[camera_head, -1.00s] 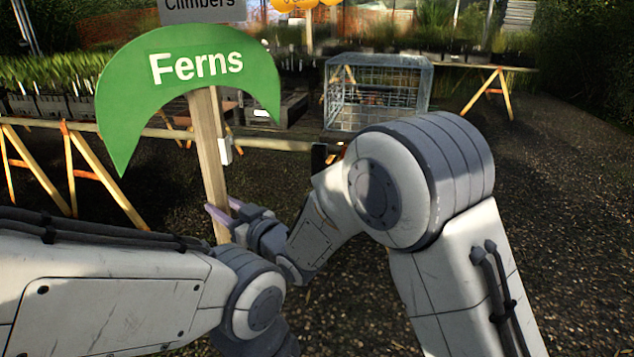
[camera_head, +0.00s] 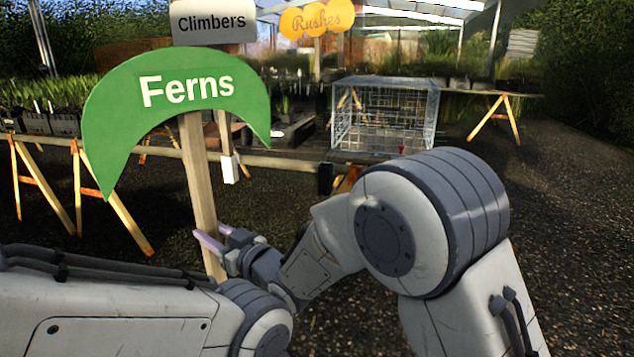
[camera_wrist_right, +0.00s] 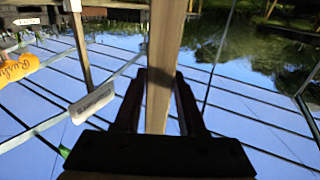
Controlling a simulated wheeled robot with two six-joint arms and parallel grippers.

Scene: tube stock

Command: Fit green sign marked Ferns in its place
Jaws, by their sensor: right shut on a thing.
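The green crescent-shaped Ferns sign (camera_head: 110,105) stands upright on a wooden stake (camera_head: 197,165), tilted slightly, in the left half of the head view. My right gripper (camera_head: 212,240) is shut on the stake, low down below the green board. In the right wrist view the stake (camera_wrist_right: 162,60) runs between the two fingers of my right gripper (camera_wrist_right: 160,105). The stake's lower end is hidden behind my arm. My left gripper is not seen; only an arm shows at the lower left.
A grey Climbers sign (camera_head: 212,22) and an orange Rushes sign (camera_head: 315,18) stand behind. A white tag or holder (camera_head: 231,168) hangs at the bench's front edge. A wire crate (camera_head: 385,115) sits on the bench. Dark gravel at right (camera_head: 540,220) is clear.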

